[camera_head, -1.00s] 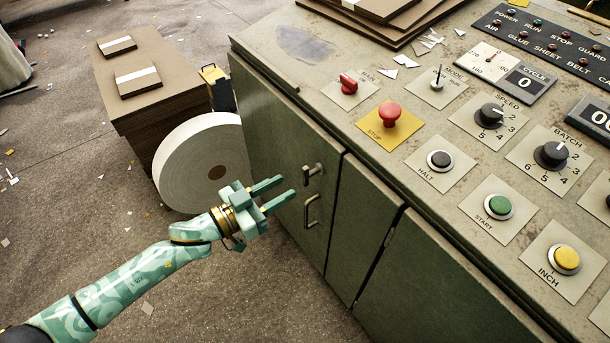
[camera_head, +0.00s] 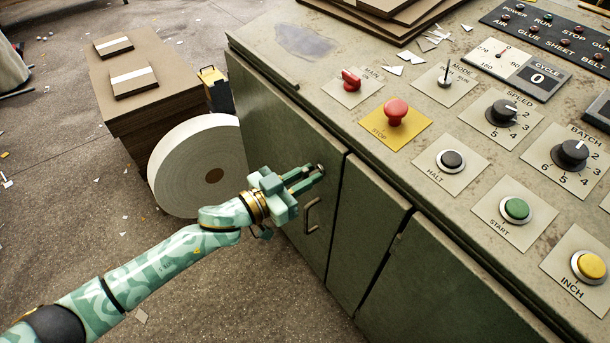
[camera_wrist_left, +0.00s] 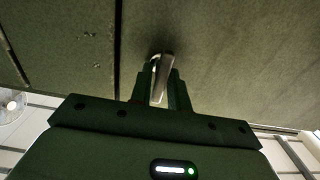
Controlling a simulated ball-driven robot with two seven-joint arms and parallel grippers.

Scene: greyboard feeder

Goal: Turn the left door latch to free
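The left door latch (camera_wrist_left: 163,72) is a small metal handle on the green cabinet door (camera_head: 285,130). In the wrist view it stands out from the door between my left gripper's fingers, tilted a little. In the head view my left gripper (camera_head: 319,172) reaches the latch from the left, and its fingers hide most of it. The fingers lie close along both sides of the latch; I cannot tell whether they press on it. My right gripper is not in view.
A pull handle (camera_head: 312,215) sits on the door just below the latch. The control panel above carries a red stop button (camera_head: 396,111) and several knobs. A white paper roll (camera_head: 185,165) and stacked board (camera_head: 150,95) stand left of the cabinet.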

